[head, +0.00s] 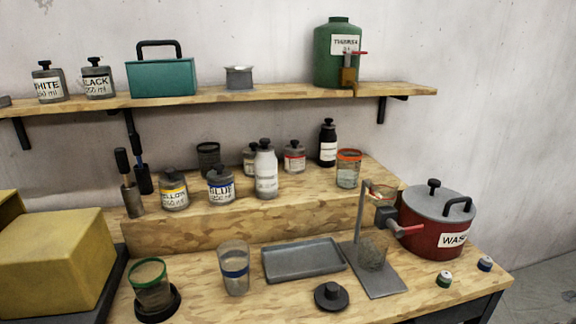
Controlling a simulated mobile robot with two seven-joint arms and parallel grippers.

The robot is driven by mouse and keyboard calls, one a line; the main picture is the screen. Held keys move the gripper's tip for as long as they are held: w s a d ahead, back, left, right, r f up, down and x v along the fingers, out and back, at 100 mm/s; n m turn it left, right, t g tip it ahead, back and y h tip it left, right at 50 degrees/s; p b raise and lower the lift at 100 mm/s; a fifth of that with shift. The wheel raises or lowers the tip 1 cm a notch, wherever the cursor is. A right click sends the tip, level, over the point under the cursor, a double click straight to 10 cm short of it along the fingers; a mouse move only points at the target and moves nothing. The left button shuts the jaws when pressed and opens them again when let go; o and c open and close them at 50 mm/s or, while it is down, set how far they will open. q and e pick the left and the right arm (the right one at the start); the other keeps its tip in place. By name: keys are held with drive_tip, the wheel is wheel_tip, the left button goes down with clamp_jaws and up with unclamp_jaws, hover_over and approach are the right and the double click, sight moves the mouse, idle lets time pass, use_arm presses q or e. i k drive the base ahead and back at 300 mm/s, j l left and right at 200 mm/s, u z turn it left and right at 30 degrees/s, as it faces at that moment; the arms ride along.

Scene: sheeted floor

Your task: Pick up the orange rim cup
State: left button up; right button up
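The orange rim cup (348,170) is a clear glass cup with an orange band around its top. It stands upright on the raised wooden step, near the step's right end, to the right of a black bottle (327,144). Nothing covers it. Neither of my grippers is in view.
Several labelled jars stand left of the orange rim cup. A wall shelf (220,97) runs above.

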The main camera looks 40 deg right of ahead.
sight(348, 168)
drive_tip(key=k+l+u, duration=0.2)
drive_tip(key=l, duration=0.2)
drive_tip(key=l+u, duration=0.2)
drive_tip(key=l, duration=0.25)
drive_tip(key=k+l+u, duration=0.15)
drive_tip(key=l, duration=0.25)
drive_tip(key=k+l+u, duration=0.2)
drive_tip(key=l, duration=0.2)
drive_tip(key=k+l+u, duration=0.2)
drive_tip(key=l, duration=0.15)
drive_tip(key=i, duration=0.1)
